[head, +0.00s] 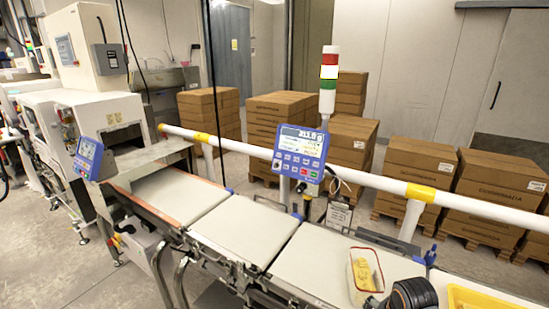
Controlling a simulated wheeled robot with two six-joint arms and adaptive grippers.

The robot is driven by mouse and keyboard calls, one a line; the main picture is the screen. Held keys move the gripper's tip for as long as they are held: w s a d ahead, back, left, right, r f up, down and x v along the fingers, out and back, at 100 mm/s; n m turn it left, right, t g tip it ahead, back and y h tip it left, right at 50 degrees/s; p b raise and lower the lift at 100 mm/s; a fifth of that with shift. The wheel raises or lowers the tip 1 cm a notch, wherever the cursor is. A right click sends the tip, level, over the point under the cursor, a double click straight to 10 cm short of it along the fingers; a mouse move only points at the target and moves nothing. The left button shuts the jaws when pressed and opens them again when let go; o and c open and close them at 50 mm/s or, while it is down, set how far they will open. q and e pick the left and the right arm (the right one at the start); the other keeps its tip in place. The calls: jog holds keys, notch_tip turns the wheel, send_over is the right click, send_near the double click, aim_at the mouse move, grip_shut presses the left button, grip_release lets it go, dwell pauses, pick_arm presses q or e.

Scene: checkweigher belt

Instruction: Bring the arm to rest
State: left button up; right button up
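A dark, rounded part of my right arm and gripper (408,294) shows at the bottom edge, right of centre. Its fingers are cut off or hidden, so I cannot tell whether it is open or shut. Just left of it, a clear pack with yellow contents (363,272) lies on the pale conveyor belt (318,262). The gripper looks close to the pack; I cannot tell whether they touch. My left gripper is not in view.
A display panel (301,148) reading about 211 stands behind the belt, beside a red, white and green signal light (328,80). A white rail (375,182) runs behind the belt. A yellow bin (485,298) is at bottom right. Stacked cartons (415,165) stand behind.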

jog(key=s+a+f+m+t, duration=0.1)
jog(key=s+a+m, duration=0.1)
jog(key=s+m, duration=0.65)
jog(key=s+a+m, duration=0.2)
jog(key=s+m, duration=0.2)
jog(key=m, duration=1)
notch_tip(320, 180, down, 28)
jog(key=s+d+g+b, duration=0.1)
jog(key=s+d+b, duration=0.1)
jog(key=d, duration=0.1)
pick_arm(q)
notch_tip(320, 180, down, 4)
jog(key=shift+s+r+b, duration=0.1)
jog(key=shift+b, duration=0.8)
pick_arm(e)
jog(key=s+d+f+g, duration=0.1)
jog(key=s+f, duration=1.8)
jog(key=shift+s+m, duration=0.15)
jog(key=shift+m, duration=0.2)
